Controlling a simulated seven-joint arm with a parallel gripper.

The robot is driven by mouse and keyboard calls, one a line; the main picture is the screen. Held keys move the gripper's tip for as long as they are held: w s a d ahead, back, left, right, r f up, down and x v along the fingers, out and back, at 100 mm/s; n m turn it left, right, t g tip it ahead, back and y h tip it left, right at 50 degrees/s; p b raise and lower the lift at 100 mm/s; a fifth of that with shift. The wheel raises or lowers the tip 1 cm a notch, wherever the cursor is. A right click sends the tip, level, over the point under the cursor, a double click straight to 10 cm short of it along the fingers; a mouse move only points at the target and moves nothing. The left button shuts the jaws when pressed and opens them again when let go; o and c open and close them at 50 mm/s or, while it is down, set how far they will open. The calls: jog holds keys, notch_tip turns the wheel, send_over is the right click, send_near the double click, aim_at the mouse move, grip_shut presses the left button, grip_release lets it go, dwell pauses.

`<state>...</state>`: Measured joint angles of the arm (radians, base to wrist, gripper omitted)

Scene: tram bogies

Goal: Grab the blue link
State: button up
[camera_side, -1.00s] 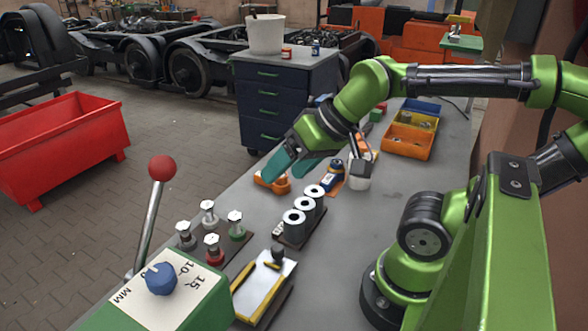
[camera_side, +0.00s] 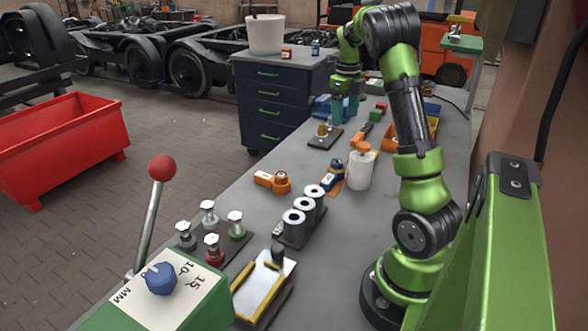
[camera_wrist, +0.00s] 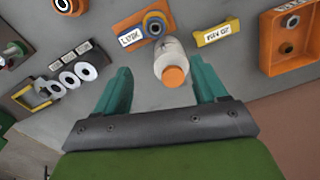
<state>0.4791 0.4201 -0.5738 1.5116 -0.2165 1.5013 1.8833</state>
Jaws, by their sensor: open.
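In the side view a low blue piece (camera_side: 322,107), which looks like the blue link, lies at the far left edge of the bench. My gripper (camera_side: 345,112) points down just right of it, with teal fingers apart; I cannot tell its exact gap from the piece. In the wrist view my gripper (camera_wrist: 161,85) is open and empty. No separate blue link shows between its fingers there. A blue ringed part (camera_wrist: 153,24) sits on an orange plate (camera_wrist: 128,33) with a white label, beyond the fingers; it also shows in the side view (camera_side: 332,172).
A white cylinder with an orange cap (camera_wrist: 172,65) stands beside the orange plate. Several grey rings (camera_side: 294,222), an orange link (camera_side: 270,181) and a dark plate with a brass part (camera_side: 323,131) are on the bench. An orange tray (camera_wrist: 275,42) is at right in the wrist view.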

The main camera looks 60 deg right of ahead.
jog(key=r+m, duration=0.1)
jog(key=m, duration=0.3)
send_over(337, 161)
jog(key=f, duration=0.7)
jog(key=s+f, duration=0.1)
jog(key=f, duration=0.2)
jog(key=shift+a+f, duration=0.2)
jog(key=shift+f, duration=0.05)
jog(key=shift+w+f, duration=0.2)
jog(key=shift+f, duration=1.4)
jog(key=shift+w+f, duration=0.2)
jog(key=shift+f, duration=1.35)
grip_shut()
jog(key=shift+d+r, duration=0.1)
